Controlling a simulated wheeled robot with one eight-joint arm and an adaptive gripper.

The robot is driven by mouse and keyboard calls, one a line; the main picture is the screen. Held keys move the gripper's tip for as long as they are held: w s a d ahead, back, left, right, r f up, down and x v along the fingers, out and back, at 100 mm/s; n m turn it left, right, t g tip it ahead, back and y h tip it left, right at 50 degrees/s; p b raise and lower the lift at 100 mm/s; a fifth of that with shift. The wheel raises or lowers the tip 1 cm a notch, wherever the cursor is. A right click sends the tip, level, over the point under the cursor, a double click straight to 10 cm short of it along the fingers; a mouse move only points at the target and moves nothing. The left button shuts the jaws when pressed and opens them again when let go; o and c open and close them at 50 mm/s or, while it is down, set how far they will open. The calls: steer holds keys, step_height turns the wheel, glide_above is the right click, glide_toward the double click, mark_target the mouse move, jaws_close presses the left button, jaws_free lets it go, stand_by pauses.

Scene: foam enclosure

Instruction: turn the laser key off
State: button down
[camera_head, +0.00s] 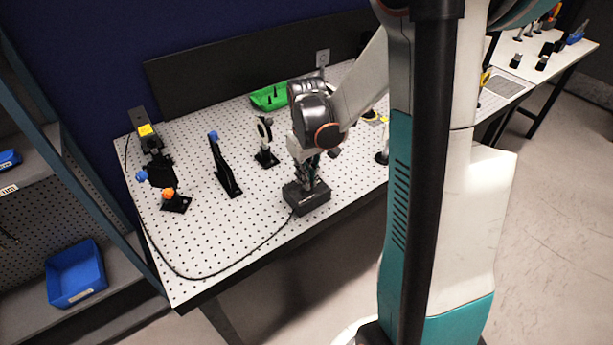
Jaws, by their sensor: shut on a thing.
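A small dark box (307,199), which looks like the laser's key box, sits near the front edge of the perforated table. A black cable runs from it across the table toward the laser mount at the left. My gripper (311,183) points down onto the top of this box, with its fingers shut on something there. The key is hidden by my fingers, so its angle cannot be seen. The laser mount (152,150), with a yellow label and blue and orange knobs, stands at the table's left end.
A black post mount (224,170) with a blue top and a round optic holder (265,140) stand left of my gripper. A green tray (270,97) lies behind it. The table's front left is clear except for the cable. Shelves with a blue bin (76,273) stand at left.

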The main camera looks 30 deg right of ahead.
stand_by(0.4)
steer(key=c, duration=1.7)
jaws_free()
steer(key=shift+r, duration=0.1)
step_height(320, 180, up, 12)
steer(key=shift+f, duration=0.1)
